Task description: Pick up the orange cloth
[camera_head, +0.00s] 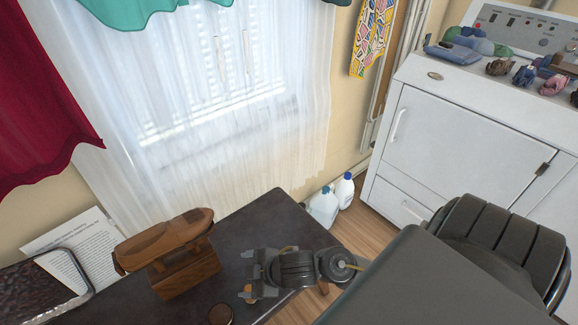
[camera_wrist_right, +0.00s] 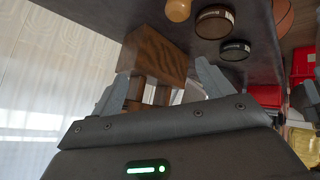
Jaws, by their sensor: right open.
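I cannot pick out an orange cloth for sure in either view. My right gripper (camera_head: 248,273) is open over the dark table, to the right of a wooden block (camera_head: 188,275). In the right wrist view its fingers (camera_wrist_right: 160,88) stand apart, with the block (camera_wrist_right: 152,57) showing beyond and between them. I see no cloth held between the fingers. A small orange patch (camera_head: 248,289) shows beside the gripper in the head view, too small to identify. My left gripper is not in view.
The dark table (camera_head: 270,215) has bare room behind the gripper. A round tin (camera_head: 221,315) stands near its front. White bottles (camera_head: 323,206) stand on the floor beyond.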

